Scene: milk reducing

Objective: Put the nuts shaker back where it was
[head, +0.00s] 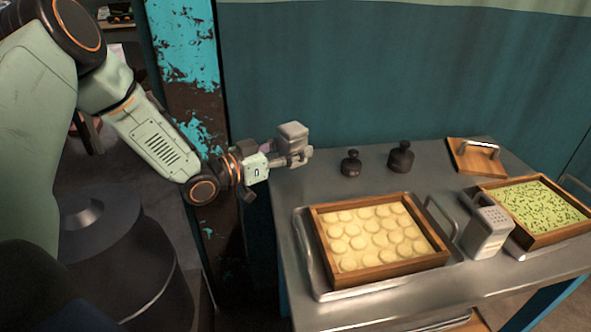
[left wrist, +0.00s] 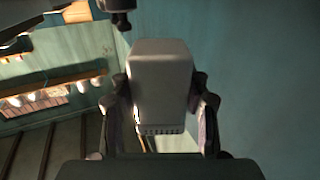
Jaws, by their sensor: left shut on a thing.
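The nuts shaker, a small grey box with rounded edges (head: 292,134), is held up near the far left corner of the metal table (head: 290,192). My left gripper (head: 298,157) is shut on it, with the shaker's top standing above the fingers. In the left wrist view, the shaker (left wrist: 160,85) fills the middle between the two dark fingers (left wrist: 160,120). The fingers press on its two sides, and a row of small notches shows along its lower edge. My right gripper is not in view.
Two dark knobbed weights (head: 400,157) (head: 350,164) stand right of the gripper. The far left corner is bare.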

